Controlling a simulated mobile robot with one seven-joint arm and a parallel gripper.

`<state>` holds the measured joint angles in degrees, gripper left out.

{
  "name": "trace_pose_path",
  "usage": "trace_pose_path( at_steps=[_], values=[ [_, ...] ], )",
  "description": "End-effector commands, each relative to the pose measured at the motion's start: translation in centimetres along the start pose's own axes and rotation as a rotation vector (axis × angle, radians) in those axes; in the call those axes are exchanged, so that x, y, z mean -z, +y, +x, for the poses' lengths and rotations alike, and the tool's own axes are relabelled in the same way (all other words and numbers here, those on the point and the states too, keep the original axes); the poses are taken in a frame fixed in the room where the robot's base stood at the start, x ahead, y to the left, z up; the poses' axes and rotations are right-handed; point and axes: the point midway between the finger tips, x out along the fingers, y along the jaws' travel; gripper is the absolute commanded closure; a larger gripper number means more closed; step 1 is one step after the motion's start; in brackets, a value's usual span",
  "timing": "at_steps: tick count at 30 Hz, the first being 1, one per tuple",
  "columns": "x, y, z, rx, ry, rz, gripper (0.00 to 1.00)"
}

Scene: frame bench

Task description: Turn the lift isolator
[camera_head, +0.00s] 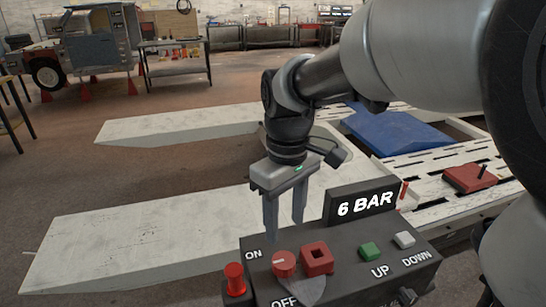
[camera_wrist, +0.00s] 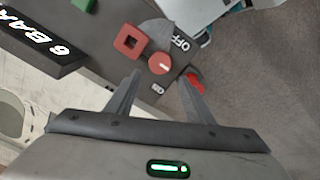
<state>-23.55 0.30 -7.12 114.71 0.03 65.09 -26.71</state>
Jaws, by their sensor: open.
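The lift isolator is a round red knob (camera_head: 284,263) with a pale mark, on the dark control box (camera_head: 350,268) between the labels ON and OFF. In the wrist view the knob (camera_wrist: 160,64) lies just ahead of the fingertips, in line with the gap between them. My gripper (camera_head: 284,230) points down above the knob, open and empty, its fingers apart. The gripper (camera_wrist: 160,80) also shows in the wrist view, with one finger to each side of the knob's line. Contact is not visible.
A red square block with a hole (camera_head: 317,258) stands close right of the knob, and a grey plate (camera_head: 310,291) lies by OFF. A red button (camera_head: 234,280) is at left. The 6 BAR display (camera_head: 362,205), green UP button (camera_head: 370,251) and white DOWN button (camera_head: 404,240) are at right.

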Motion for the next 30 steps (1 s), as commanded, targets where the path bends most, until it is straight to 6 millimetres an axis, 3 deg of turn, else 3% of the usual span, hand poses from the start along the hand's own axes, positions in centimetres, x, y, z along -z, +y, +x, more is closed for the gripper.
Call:
trace_pose_path(
  at_steps=[9,15,28,30],
  values=[
    [-0.1,0.0,7.1,0.002,-0.002,0.0,0.52],
    [0.0,0.0,9.9,0.001,-0.001,0.0,0.52],
    [0.0,0.0,11.0,-0.001,0.001,0.001,0.52],
    [0.0,0.0,11.0,0.0,0.001,0.001,0.6]
  ],
)
